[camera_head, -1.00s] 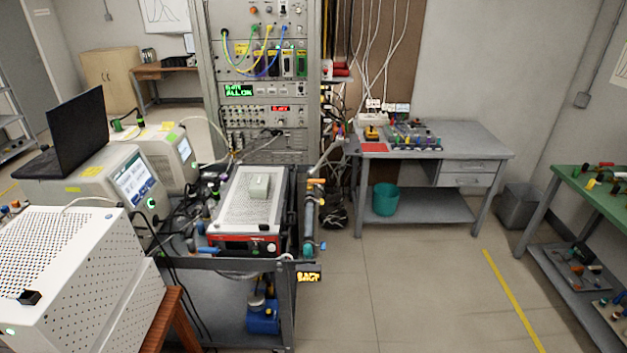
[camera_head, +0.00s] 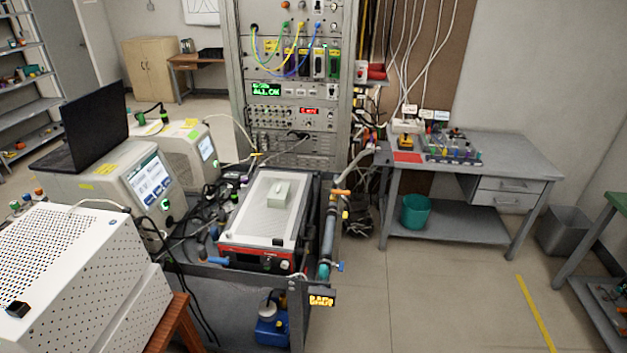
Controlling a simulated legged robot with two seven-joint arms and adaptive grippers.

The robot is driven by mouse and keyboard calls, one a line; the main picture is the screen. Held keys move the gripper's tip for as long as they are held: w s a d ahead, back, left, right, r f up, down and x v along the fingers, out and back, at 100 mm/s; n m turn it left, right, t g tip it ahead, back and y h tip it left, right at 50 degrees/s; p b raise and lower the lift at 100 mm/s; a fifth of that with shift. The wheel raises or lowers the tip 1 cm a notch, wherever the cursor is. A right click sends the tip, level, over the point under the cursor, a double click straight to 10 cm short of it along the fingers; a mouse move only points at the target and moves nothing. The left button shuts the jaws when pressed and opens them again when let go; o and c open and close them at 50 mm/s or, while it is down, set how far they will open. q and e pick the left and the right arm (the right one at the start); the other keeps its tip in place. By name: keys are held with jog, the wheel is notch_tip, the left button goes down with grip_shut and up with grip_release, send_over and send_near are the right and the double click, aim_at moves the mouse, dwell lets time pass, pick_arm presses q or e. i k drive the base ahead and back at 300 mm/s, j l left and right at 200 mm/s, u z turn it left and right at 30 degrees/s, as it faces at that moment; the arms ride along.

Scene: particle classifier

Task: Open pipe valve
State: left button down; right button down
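A grey vertical pipe (camera_head: 329,232) runs along the right side of the equipment cart. An orange valve handle (camera_head: 340,192) sits near its top and points to the right. A small yellow part (camera_head: 346,215) is just below it. A blue handle (camera_head: 340,267) sits low on the pipe beside a teal fitting (camera_head: 323,271). Another blue handle (camera_head: 217,261) lies at the cart's front left. I cannot tell from here whether any valve is open. Neither of my grippers is in view.
White perforated casing (camera_head: 75,260) fills the left foreground. Floor (camera_head: 430,300) is clear right of the cart, before a grey workbench (camera_head: 510,155).

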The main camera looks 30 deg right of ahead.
aim_at(334, 191)
jog(key=i+l+u, duration=0.1)
jog(key=l, duration=0.25)
jog(key=i+l+u, duration=0.1)
jog(key=l, duration=0.25)
jog(key=i+l, duration=0.25)
jog(key=l, duration=0.15)
jog(key=i+l+u, duration=0.15)
jog(key=l, duration=0.25)
jog(key=i+l+u, duration=0.1)
jog(key=l, duration=0.25)
jog(key=i+l+u, duration=0.1)
jog(key=l, duration=0.3)
jog(key=i+l+u, duration=0.1)
jog(key=l, duration=0.35)
jog(key=i+l, duration=0.1)
jog(key=l, duration=0.25)
jog(key=i+l, duration=0.1)
jog(key=l, duration=0.25)
jog(key=i+l, duration=0.1)
jog(key=l, duration=0.3)
